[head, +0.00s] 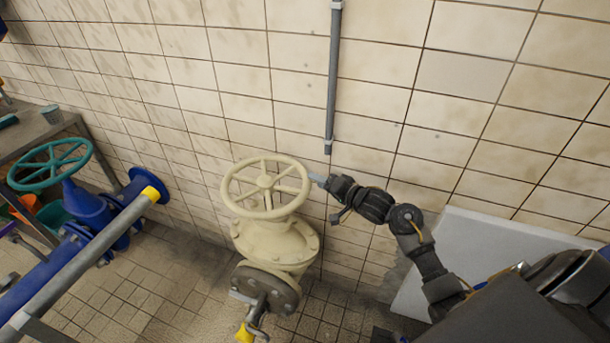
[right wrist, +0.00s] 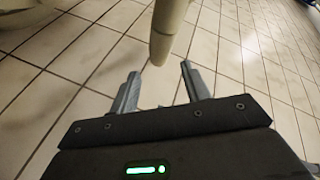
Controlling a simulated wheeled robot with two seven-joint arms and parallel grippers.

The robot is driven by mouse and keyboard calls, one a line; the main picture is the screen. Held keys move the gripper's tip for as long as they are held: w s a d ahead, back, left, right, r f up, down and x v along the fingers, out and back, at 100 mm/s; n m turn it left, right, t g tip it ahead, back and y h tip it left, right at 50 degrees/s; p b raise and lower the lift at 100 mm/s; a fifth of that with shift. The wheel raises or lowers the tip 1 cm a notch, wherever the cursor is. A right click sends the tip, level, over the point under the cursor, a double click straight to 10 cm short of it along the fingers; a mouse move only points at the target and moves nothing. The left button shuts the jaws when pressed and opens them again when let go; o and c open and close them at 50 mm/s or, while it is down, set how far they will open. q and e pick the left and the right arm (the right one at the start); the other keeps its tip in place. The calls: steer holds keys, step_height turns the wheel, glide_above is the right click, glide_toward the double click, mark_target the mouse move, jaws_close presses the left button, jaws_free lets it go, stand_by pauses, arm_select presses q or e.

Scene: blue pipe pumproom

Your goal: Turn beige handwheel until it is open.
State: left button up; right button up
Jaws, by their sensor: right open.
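The beige handwheel (head: 264,182) lies nearly flat on top of a beige valve (head: 275,240) in the middle of the head view. My right gripper (head: 318,180) is at the right side of its rim, with its fingertips close to the rim. In the right wrist view, the two fingers of my right gripper (right wrist: 160,85) are spread apart. A beige part of the handwheel (right wrist: 166,35) comes down from the top and ends near the gap between the fingertips. I cannot tell whether it touches either finger. My left gripper is not in view.
A blue valve with a teal handwheel (head: 50,164) and a grey pipe (head: 90,255) stand at the left. A tiled wall (head: 240,60) with a vertical grey pipe (head: 334,80) is close behind. A pale panel (head: 490,245) leans at the right.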

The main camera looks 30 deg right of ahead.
mark_target(305, 174)
steer(key=x, duration=0.6)
steer(key=shift+w+a+f, duration=0.1)
steer(key=shift+w, duration=0.25)
jaws_close()
